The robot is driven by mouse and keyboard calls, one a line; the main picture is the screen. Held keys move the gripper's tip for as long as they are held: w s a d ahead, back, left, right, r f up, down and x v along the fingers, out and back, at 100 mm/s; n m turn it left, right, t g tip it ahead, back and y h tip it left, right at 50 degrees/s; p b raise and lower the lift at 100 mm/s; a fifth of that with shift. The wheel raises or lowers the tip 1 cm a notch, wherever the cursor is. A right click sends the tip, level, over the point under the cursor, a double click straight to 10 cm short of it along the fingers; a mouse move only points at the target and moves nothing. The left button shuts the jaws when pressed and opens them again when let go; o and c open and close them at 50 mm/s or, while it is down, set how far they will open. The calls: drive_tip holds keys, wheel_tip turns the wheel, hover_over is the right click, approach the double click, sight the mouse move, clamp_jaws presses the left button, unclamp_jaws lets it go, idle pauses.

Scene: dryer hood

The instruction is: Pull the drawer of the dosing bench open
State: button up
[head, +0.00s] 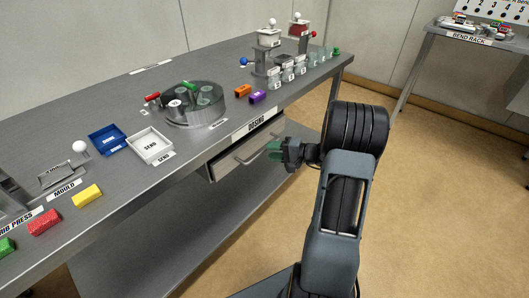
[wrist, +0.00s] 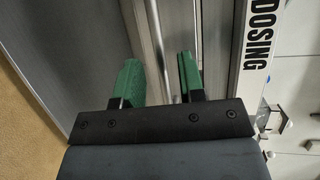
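The dosing bench is a grey metal table (head: 115,96) with a DOSING label (head: 256,123) on its front edge. Its drawer (head: 226,167) hangs under that label, with a pale front and a bar handle (head: 247,158). The drawer looks shut or nearly so. My gripper (head: 275,150) is at the right part of the handle and hides that end of it. In the wrist view, my gripper's two green fingers (wrist: 158,80) stand apart. The metal handle bar (wrist: 156,30) runs between them, with visible space to the fingers, so they do not look closed on it.
A lower shelf (head: 165,248) lies beneath the drawer. On the bench top stand a round carousel (head: 195,108), a white SEND tray (head: 151,145), a blue tray (head: 107,139) and coloured blocks. The floor (head: 440,190) to the right is clear up to the bend rack (head: 470,50).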

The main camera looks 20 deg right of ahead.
sight(264, 150)
drive_tip(key=shift+x, duration=1.9)
drive_tip(key=shift+c, duration=0.3)
clamp_jaws()
